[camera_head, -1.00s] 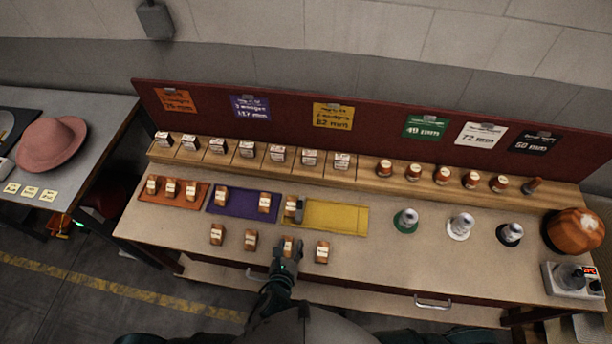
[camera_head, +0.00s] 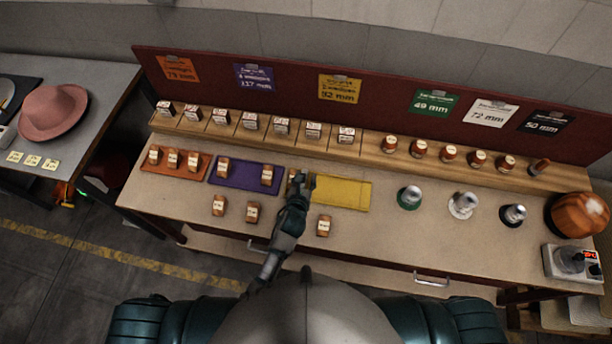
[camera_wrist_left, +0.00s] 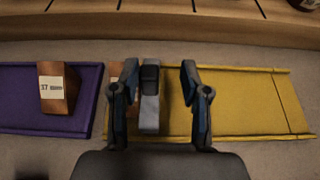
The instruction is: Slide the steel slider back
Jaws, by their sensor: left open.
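The steel slider (camera_wrist_left: 150,98) is a narrow grey block with a dark top at the left end of the yellow tray (camera_wrist_left: 235,85). The yellow tray also shows in the head view (camera_head: 345,192). My left gripper (camera_wrist_left: 158,75) is open over the tray, with its two fingers on either side of the slider. The slider is closer to the left finger; I cannot tell if they touch. A wooden block behind the left finger is mostly hidden. In the head view my left gripper (camera_head: 301,183) covers most of the slider. My right gripper is out of view.
The purple tray (camera_head: 245,176) with wooden blocks lies just left. Labelled blocks stand in front, near my left forearm. A wooden rack (camera_head: 365,142) runs along the back. Several small stands are to the right, by a wooden hat form (camera_head: 577,215).

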